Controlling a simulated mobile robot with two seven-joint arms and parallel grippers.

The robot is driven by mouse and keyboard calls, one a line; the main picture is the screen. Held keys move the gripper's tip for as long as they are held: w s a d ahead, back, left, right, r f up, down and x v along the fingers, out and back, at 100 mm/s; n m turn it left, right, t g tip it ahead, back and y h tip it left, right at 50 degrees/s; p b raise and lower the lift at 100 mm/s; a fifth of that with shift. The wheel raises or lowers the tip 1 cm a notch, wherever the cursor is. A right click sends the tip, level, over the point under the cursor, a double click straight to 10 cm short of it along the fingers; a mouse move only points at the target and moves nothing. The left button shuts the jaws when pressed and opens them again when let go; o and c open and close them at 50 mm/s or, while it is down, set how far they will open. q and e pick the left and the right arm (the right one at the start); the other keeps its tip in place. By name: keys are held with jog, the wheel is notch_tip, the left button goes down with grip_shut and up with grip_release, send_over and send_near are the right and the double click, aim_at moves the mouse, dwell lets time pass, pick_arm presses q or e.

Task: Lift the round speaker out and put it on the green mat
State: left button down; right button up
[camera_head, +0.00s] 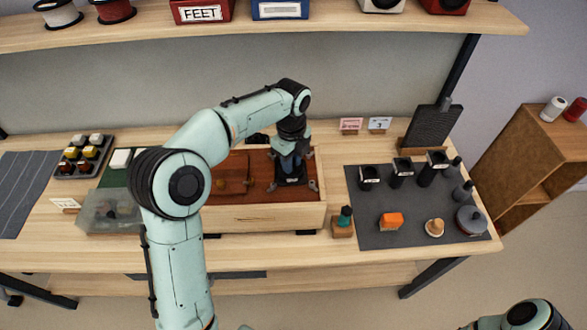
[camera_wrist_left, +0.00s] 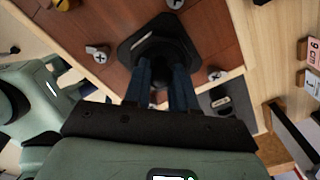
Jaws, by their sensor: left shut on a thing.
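The speaker (camera_head: 292,181) is black, with a dark flange and a raised round middle, and sits at the right part of a wooden case with a red-brown panel (camera_head: 237,209). It also shows in the left wrist view (camera_wrist_left: 140,45), with silver screws around it. My left gripper (camera_head: 291,168) points down from above, its blue fingers (camera_wrist_left: 162,82) shut on the speaker's middle. I cannot tell whether the speaker is clear of the panel. The green mat (camera_head: 112,179) shows in part at the left, mostly behind my left arm. My right gripper is out of view.
A grey mat (camera_head: 365,232) at the right holds black cups, an orange block (camera_head: 391,220) and other small things. A clear box (camera_head: 104,211) stands at the front left, and a tray of small blocks (camera_head: 81,156) behind it. A loaded shelf (camera_head: 300,33) runs above.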

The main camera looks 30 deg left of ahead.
pick_arm(q)
jog(key=shift+r+p, duration=0.6)
jog(key=shift+r, duration=0.85)
jog(key=shift+w+r+p, duration=0.1)
jog(key=shift+r+p, duration=0.4)
jog(key=shift+r, duration=0.45)
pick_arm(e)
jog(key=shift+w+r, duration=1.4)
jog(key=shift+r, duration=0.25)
pick_arm(q)
jog(key=shift+r, duration=0.15)
